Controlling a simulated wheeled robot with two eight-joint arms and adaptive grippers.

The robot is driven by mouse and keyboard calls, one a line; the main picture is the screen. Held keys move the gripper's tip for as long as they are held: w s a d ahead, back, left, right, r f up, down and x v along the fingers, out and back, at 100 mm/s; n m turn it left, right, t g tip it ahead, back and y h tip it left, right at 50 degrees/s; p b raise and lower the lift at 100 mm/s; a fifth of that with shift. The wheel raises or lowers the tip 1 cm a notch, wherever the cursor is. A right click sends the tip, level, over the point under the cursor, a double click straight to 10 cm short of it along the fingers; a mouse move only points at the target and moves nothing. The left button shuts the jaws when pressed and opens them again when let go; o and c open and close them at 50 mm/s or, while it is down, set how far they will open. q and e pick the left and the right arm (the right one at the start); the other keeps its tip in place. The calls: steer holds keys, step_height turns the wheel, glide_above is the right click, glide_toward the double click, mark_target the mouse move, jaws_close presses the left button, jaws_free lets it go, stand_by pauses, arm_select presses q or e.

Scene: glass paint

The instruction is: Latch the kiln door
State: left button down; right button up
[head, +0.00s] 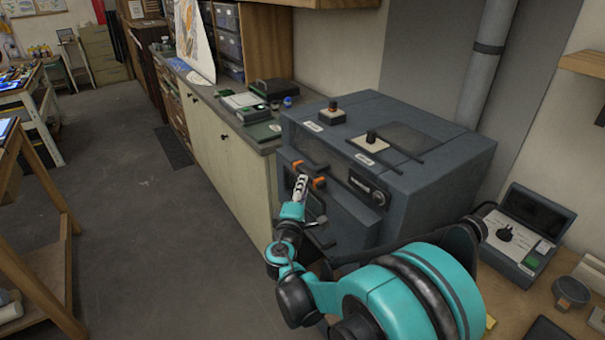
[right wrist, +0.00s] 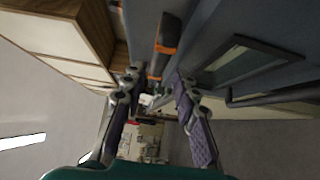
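The dark grey kiln (head: 440,165) stands right of the counter, with its front facing left. A dark latch handle with orange bands (head: 319,183) sits high on that front; it also shows in the right wrist view (right wrist: 168,35). My right gripper (head: 301,180) is at the handle. In the right wrist view its two fingers (right wrist: 155,82) are apart, with the handle's lower orange end between or just beyond the tips. I cannot tell whether they touch it. The kiln door's framed window (right wrist: 245,62) is beside the right finger. I cannot tell whether the door is fully shut. My left gripper is out of view.
The counter (head: 225,105) behind the kiln carries trays and small jars. A control box (head: 520,235) with an open lid sits on the wooden bench at right, near a dark round bowl (head: 571,291). Open floor (head: 150,230) lies left of the kiln.

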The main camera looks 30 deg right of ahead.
mark_target(307, 174)
steer(key=b+x, duration=0.1)
steer(key=x, duration=0.5)
steer(key=shift+w+d, duration=0.1)
steer(key=shift+d, duration=0.05)
steer(key=shift+w+d+b, duration=0.3)
steer(key=shift+w, duration=0.05)
jaws_close()
